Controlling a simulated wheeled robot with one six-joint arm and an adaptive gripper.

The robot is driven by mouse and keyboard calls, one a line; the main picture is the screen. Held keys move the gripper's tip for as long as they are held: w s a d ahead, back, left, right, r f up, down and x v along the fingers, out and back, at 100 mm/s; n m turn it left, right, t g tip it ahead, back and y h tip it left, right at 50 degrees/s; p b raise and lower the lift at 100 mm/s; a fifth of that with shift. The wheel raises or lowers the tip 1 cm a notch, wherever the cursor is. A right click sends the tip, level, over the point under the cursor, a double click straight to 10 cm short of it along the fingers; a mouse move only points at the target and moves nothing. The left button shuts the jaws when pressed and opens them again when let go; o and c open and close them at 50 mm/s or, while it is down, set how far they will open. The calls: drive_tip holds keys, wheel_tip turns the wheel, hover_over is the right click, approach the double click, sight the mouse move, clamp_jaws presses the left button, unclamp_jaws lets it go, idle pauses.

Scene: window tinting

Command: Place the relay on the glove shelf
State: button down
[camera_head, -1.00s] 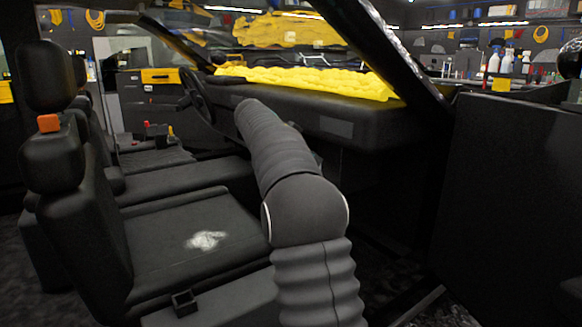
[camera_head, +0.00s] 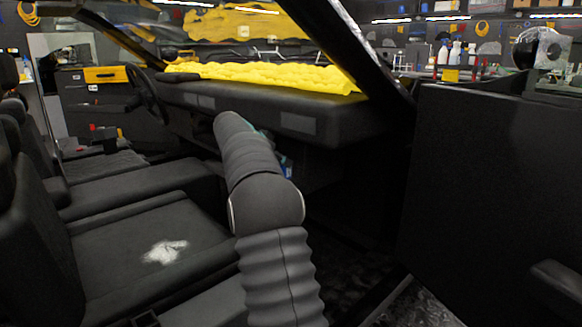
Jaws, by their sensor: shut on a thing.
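My arm reaches into the car's front passenger area and hides its own end, so my gripper does not show. Small bits of blue and teal (camera_head: 286,167) peek out just right of my arm, below the dashboard (camera_head: 300,125). I cannot tell whether they belong to the relay, and no clear relay shows. Under the dashboard, right of my arm, is a dark recess (camera_head: 318,172); I cannot tell whether it is the glove shelf.
The passenger seat (camera_head: 140,235) with a white smudge is left of my arm. A dark door panel (camera_head: 480,180) stands on the right. The windshield pillar (camera_head: 355,60) slants above. Yellow padded material (camera_head: 260,76) lies on the dashboard. The dark footwell is between.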

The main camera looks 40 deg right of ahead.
drive_tip(key=x, duration=0.5)
drive_tip(key=shift+r, duration=0.1)
drive_tip(key=shift+s, duration=0.1)
drive_tip(key=shift+f, duration=0.2)
drive_tip(key=c, duration=0.9)
unclamp_jaws()
drive_tip(key=shift+r, duration=0.25)
drive_tip(key=w+v, duration=0.1)
drive_tip(key=v, duration=1.1)
drive_tip(key=shift+s, duration=0.4)
